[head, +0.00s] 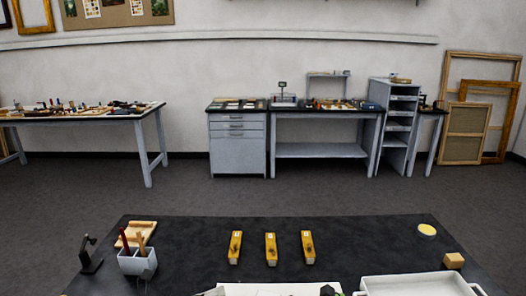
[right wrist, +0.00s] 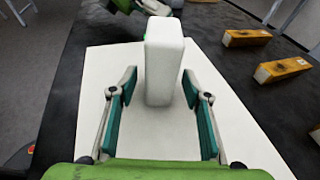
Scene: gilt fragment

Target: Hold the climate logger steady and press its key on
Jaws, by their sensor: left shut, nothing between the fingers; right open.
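The climate logger (right wrist: 164,60) is a white upright block with a small green light on its far left edge, seen in the right wrist view. It stands on a pale board (right wrist: 215,110). My right gripper (right wrist: 163,88) is open, with its teal pads on either side of the logger's near end and a gap at each side. The logger's key cannot be made out.
Several yellow blocks, one here (head: 270,249), stand on the dark table (head: 370,240). A grey cup (head: 130,264) with sticks, a black stand (head: 89,257) and a wooden tray (head: 142,228) are at left. A white tray (head: 415,284) is at front right.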

